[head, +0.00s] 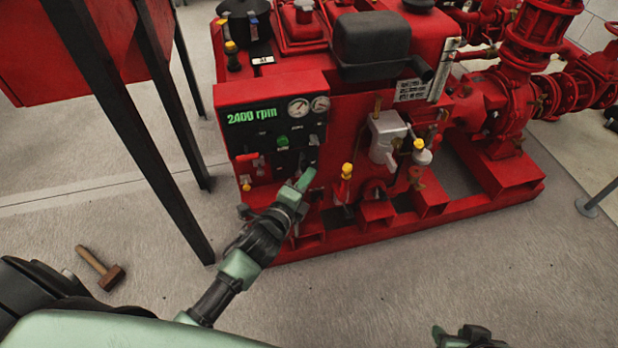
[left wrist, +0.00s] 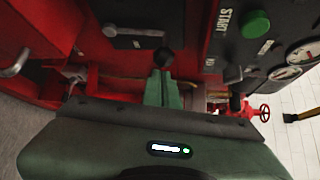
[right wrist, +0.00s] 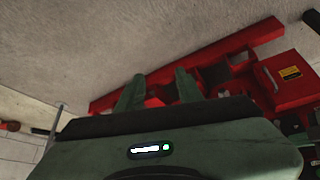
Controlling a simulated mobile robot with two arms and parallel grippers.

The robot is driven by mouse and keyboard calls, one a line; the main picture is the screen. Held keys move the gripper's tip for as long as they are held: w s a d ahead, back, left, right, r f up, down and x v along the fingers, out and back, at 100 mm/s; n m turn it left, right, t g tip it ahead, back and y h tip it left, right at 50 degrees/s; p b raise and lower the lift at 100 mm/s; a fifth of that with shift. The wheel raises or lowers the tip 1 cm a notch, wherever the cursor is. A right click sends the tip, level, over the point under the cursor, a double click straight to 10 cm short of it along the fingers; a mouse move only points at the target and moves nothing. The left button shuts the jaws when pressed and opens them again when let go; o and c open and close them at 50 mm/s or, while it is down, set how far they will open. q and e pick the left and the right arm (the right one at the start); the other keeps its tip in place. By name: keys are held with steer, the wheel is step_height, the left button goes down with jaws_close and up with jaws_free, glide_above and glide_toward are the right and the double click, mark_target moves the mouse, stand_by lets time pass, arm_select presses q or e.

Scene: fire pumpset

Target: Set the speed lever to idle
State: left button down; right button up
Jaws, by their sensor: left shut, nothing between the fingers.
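The red pumpset's black control panel (head: 270,118) shows a green 2400 rpm readout (head: 251,116). My left gripper (head: 306,178) is at the panel's lower right. In the left wrist view its fingers (left wrist: 162,84) are shut and empty, with a round black knob (left wrist: 164,57) right at the tips. The knob looks like the end of a lever, probably the speed lever; its shaft is mostly hidden, and I cannot tell whether the fingers touch it. My right gripper (right wrist: 158,88) is open and empty; only its top shows at the head view's bottom edge.
A green START button (left wrist: 256,24) and gauges (head: 309,106) are on the panel. A yellow-topped valve (head: 346,171) stands right of my left gripper. Black posts of a red tank stand at left. A hammer (head: 101,268) lies on the floor. The floor in front is otherwise clear.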

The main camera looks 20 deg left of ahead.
steer(key=w+a+r+t+y+b, duration=0.3)
steer(key=w+a+r+t+b, duration=0.15)
steer(key=w+r+t, duration=0.7)
arm_select(q)
steer(key=a+n+t, duration=0.1)
steer(key=s+a+n+t+b, duration=0.1)
steer(key=n, duration=0.1)
steer(key=s+a+f+n+t+b, duration=0.1)
steer(key=shift+s+a+n+t, duration=0.2)
steer(key=shift+a+n+t, duration=0.2)
arm_select(e)
step_height(320, 180, up, 16)
steer(key=s+a+n+t+y, duration=0.1)
steer(key=a+t+y, duration=0.1)
steer(key=t, duration=0.5)
steer(key=shift+s+f+y, duration=0.25)
steer(key=shift+s+y, duration=0.05)
steer(key=shift+y, duration=0.2)
